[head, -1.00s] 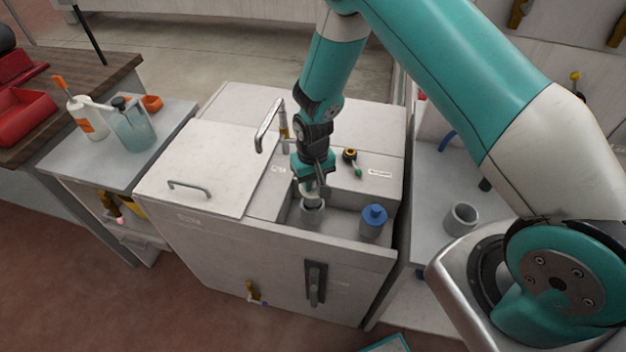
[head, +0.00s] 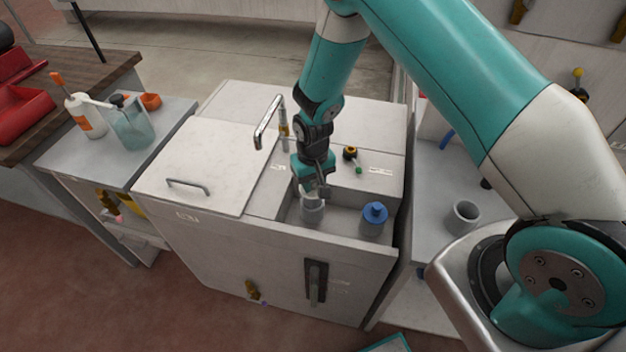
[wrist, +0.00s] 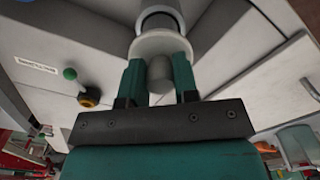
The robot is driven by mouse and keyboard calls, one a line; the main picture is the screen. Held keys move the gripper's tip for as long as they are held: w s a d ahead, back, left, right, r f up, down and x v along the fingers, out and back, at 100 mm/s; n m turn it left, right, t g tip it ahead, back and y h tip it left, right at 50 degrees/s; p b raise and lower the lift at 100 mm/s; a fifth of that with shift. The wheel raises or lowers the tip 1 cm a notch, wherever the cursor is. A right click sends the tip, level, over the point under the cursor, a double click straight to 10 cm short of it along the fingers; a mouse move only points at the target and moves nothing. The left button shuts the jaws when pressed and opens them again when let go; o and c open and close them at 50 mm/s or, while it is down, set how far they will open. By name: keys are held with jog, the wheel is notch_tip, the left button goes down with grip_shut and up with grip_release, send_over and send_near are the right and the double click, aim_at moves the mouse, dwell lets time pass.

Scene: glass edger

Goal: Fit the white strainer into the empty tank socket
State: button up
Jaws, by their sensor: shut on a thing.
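The white strainer (wrist: 160,43) shows in the wrist view as a pale round flange with a grey knob between my fingers. My gripper (wrist: 159,78) is shut on this knob. In the head view my gripper (head: 313,190) points down at the tank's front recess, with the strainer (head: 312,200) under it. The grey tank socket (head: 312,214) is directly below the strainer; its round rim (wrist: 160,12) also shows beyond the flange in the wrist view. The flange overlaps the socket's mouth. I cannot tell how far the strainer is inside.
A blue-topped cylinder (head: 375,219) stands to the right in the same recess. A bent metal faucet (head: 268,124) rises behind left. A black-and-yellow knob (head: 350,153) with a green ball lies on the ledge behind. A grey cup (head: 463,215) stands on the right-hand bench.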

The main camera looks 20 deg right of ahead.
aim_at(313, 194)
jog(key=shift+f+b, duration=2.05)
jog(key=shift+f, duration=0.65)
jog(key=o, duration=1.1)
jog(key=shift+c, duration=0.2)
jog(key=shift+r, duration=0.15)
notch_tip(313, 194, up, 17)
jog(key=b, duration=0.3)
jog(key=shift+r, duration=0.1)
jog(key=s+a+r+n+y, duration=0.2)
jog(key=s+r, duration=0.5)
jog(key=s, duration=0.5)
jog(key=s+a+r+n+y, duration=0.2)
jog(key=s+r+n, duration=0.2)
jog(key=s+r, duration=0.4)
jog(key=s, duration=0.4)
jog(key=shift+s+a+r+n, duration=0.25)
jog(key=shift+a+r+n, duration=0.05)
